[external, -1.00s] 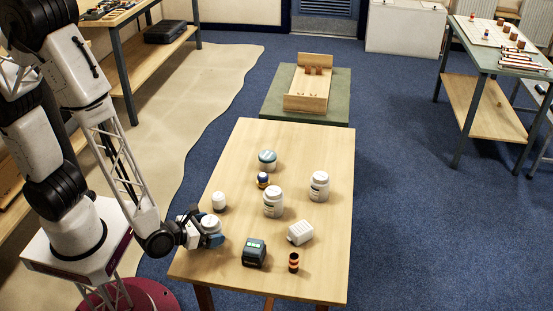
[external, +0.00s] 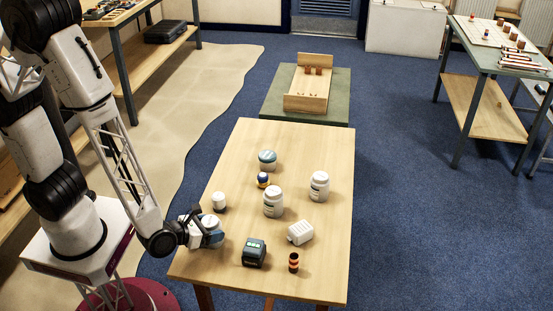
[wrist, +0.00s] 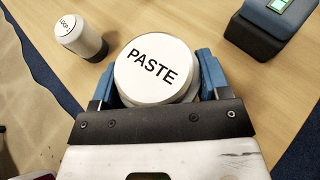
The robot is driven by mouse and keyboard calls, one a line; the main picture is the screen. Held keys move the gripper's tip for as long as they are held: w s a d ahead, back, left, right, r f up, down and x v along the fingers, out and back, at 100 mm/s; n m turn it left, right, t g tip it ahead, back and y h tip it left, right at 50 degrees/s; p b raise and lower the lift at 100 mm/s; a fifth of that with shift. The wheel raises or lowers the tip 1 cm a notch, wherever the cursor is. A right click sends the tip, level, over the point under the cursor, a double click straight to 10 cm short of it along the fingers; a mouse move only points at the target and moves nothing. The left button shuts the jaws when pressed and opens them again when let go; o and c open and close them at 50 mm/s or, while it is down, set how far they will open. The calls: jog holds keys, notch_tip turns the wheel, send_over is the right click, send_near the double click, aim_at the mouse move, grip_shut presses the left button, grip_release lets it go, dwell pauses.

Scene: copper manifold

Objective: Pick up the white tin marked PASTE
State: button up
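The white tin marked PASTE (wrist: 155,68) has a round white lid and sits between the two blue fingers of my gripper (wrist: 157,78) in the wrist view. The fingers lie close against both its sides, and my gripper looks shut on it. In the external view the tin (external: 211,221) is at the table's near left edge, partly hidden by my gripper (external: 208,231). Its underside is hidden, so I cannot tell whether it touches the table.
A small white tin marked LOOP (wrist: 79,35) stands close by on the left. A dark box with a green display (wrist: 270,22) is on the right. White jars (external: 273,202), a white block (external: 300,232) and a striped cylinder (external: 294,262) stand on the wooden table (external: 325,270).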

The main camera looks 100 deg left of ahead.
aim_at(212, 220)
jog(key=c, duration=0.4)
jog(key=shift+c, duration=0.2)
jog(key=shift+r, duration=0.15)
jog(key=shift+r, duration=1.65)
jog(key=s+d+r, duration=0.1)
jog(key=s, duration=1.5)
jog(key=shift+r, duration=0.2)
jog(key=shift+d, duration=0.1)
